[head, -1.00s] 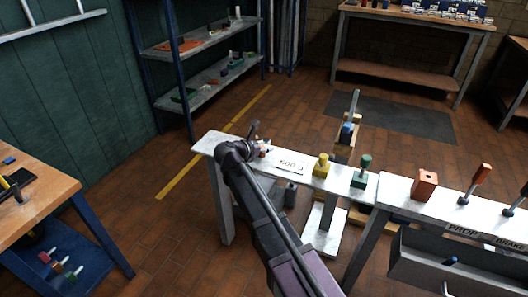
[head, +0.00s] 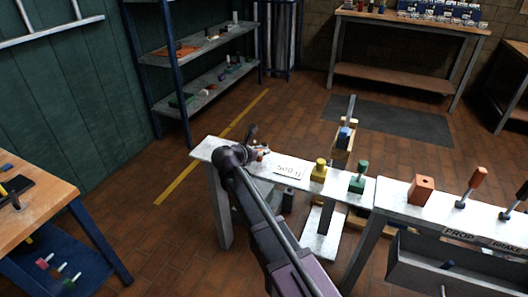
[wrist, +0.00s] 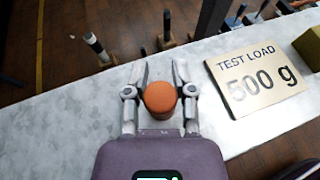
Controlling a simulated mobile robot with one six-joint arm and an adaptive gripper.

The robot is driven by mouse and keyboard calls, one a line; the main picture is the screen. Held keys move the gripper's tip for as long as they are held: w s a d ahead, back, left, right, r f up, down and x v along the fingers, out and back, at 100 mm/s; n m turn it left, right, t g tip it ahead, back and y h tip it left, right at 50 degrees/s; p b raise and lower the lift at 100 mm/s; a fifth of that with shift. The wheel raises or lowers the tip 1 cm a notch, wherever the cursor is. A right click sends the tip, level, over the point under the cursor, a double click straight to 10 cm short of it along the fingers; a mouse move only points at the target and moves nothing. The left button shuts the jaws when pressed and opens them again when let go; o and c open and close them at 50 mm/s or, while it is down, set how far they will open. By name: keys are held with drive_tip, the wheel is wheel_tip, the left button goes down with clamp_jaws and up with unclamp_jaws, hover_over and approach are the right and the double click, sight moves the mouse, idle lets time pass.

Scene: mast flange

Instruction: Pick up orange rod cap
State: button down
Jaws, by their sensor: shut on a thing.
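The orange rod cap (wrist: 160,98) shows in the wrist view as a short round orange cylinder seen from above. It sits between the two fingers of my gripper (wrist: 160,74), which are closed on its sides. In the head view my gripper (head: 262,150) is at the left end of the white bench, and my arm hides most of it. I cannot make out the cap clearly there. Whether the cap touches the bench top is not clear.
A "TEST LOAD 500 g" plate (wrist: 257,80) lies right of my gripper on the white bench (head: 210,148). A yellow weight (head: 319,170) and a green one (head: 357,178) stand farther right. An orange block (head: 421,190) is on the adjoining bench.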

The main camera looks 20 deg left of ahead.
drive_tip(key=shift+r+p, duration=1.4)
drive_tip(key=shift+r, duration=0.15)
drive_tip(key=s+d+r+p, duration=0.1)
drive_tip(key=s+d, duration=0.1)
drive_tip(key=s, duration=1.3)
drive_tip(key=shift+s+d, duration=0.35)
drive_tip(key=shift+s, duration=0.05)
drive_tip(key=shift+r, duration=0.2)
